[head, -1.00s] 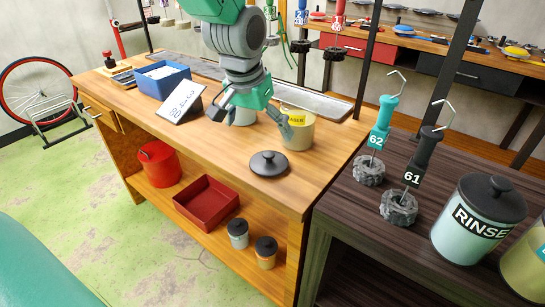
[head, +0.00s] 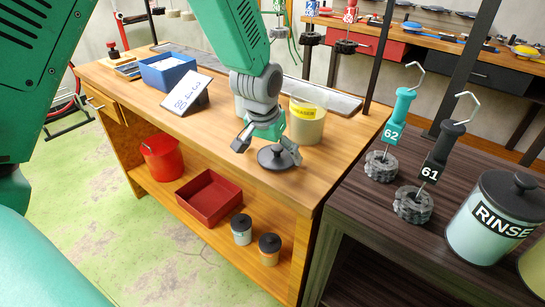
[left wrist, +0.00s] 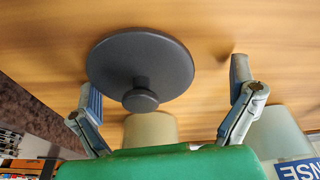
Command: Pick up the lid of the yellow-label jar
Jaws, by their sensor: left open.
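The dark round lid (head: 277,157) with a knob lies flat on the wooden bench near its front edge. The yellow-label jar (head: 307,122) stands open just behind it. My left gripper (head: 268,151) is open above the lid, with a finger toward each side of it. In the left wrist view the lid (left wrist: 140,69) lies nearer the left finger, and my left gripper (left wrist: 165,95) has nothing between its fingers that it touches. The yellow-label jar (left wrist: 150,129) is partly hidden by the gripper body there. My right gripper is not in view.
A pale jar (left wrist: 277,131) stands beside the yellow-label jar. A white sign (head: 187,94) and a blue bin (head: 167,73) are farther left. A dark table at right holds the RINSE jar (head: 490,220) and hooked tools 61 (head: 435,160) and 62 (head: 395,120).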

